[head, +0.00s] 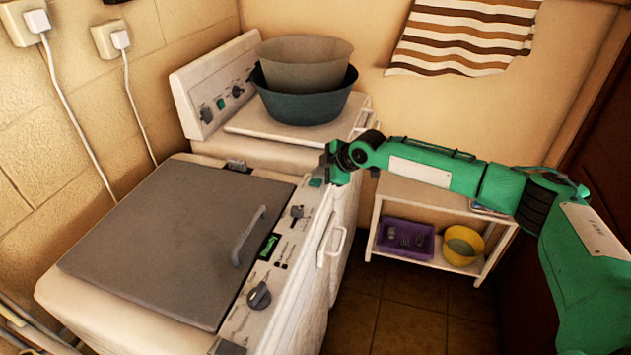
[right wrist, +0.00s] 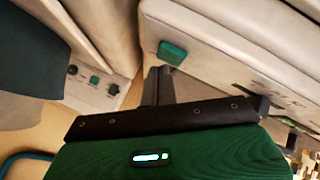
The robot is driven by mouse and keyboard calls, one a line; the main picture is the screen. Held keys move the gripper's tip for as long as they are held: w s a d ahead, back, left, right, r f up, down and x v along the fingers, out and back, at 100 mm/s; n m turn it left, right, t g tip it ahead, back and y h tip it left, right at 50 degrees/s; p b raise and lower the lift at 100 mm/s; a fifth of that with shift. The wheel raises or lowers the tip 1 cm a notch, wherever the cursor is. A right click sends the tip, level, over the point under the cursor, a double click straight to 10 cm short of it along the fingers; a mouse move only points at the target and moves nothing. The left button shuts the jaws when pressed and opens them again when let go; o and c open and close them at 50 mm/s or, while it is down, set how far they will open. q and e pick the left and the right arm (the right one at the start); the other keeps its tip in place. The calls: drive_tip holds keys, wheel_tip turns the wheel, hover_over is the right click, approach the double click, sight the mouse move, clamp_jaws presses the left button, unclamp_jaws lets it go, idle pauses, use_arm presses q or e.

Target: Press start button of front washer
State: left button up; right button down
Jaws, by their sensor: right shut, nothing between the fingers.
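The front washer (head: 60,291) has a closed grey lid (head: 170,240) and a control panel along its right side. A green button (head: 317,182) sits at the far end of that panel; it also shows in the right wrist view (right wrist: 172,53). My right gripper (head: 328,172) is shut and empty, right beside the green button. In the right wrist view its fingers (right wrist: 158,84) point toward the panel, just below the button; I cannot tell whether they touch it. The panel also has a dark knob (head: 259,295) and a lit green display (head: 269,246). My left gripper is not in view.
A second washer (head: 205,75) stands behind, with nested basins (head: 305,62) on top. A low white shelf (head: 430,196) to the right holds a purple basket (head: 405,238) and a yellow bowl (head: 462,246). Floor (head: 405,310) is open right of the front washer.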

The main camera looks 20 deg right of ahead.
sight(319, 182)
drive_tip(key=shift+f, duration=0.65)
idle(0.6)
drive_tip(key=shift+r, duration=0.1)
idle(0.6)
drive_tip(key=shift+r+p, duration=0.5)
drive_tip(key=shift+r, duration=0.35)
drive_tip(key=shift+r, duration=0.1)
wheel_tip(319, 182, up, 5)
drive_tip(key=p, duration=0.3)
drive_tip(key=shift+p, duration=0.4)
